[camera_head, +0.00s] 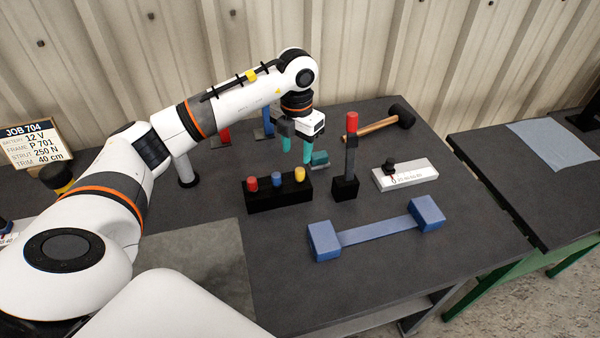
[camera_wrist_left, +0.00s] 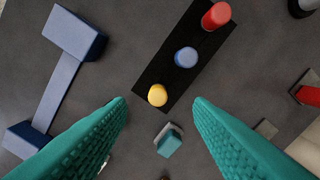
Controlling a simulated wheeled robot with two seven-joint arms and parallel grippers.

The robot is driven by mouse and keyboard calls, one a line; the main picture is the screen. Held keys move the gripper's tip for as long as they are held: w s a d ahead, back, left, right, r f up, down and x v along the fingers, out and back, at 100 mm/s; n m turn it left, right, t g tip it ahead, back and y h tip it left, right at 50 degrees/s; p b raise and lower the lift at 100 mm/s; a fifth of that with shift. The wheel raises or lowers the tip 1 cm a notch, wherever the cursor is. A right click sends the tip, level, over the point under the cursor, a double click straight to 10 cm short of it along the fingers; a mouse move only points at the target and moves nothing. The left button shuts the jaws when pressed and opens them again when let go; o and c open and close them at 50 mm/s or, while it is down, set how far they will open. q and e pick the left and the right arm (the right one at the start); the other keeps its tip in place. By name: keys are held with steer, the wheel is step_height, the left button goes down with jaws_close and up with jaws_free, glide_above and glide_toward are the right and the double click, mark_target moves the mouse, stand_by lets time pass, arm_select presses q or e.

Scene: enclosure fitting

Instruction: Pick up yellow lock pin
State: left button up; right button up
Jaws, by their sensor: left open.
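The yellow lock pin (camera_head: 300,175) stands upright at the right end of a black holder block (camera_head: 280,194). A blue pin (camera_head: 276,178) and a red pin (camera_head: 252,183) stand in the same block. In the left wrist view the yellow pin (camera_wrist_left: 157,95) shows ahead of the fingers, between their lines. My left gripper (camera_head: 296,151) is open with teal fingers, above and behind the block, apart from the pin. In the left wrist view the left gripper (camera_wrist_left: 160,108) holds nothing. My right gripper is not in view.
A teal-topped piece (camera_head: 320,158) sits close behind the block.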

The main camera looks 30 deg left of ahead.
mark_target(300, 169)
arm_select(q)
steer(key=shift+f, duration=0.95)
steer(key=f, duration=0.1)
steer(key=f+p, duration=0.1)
steer(key=f, duration=0.1)
steer(key=f+p, duration=0.1)
steer(key=shift+w+d+f, duration=0.2)
steer(key=shift+w+f, duration=0.2)
steer(key=shift+f, duration=0.35)
steer(key=shift+c, duration=0.6)
jaws_close()
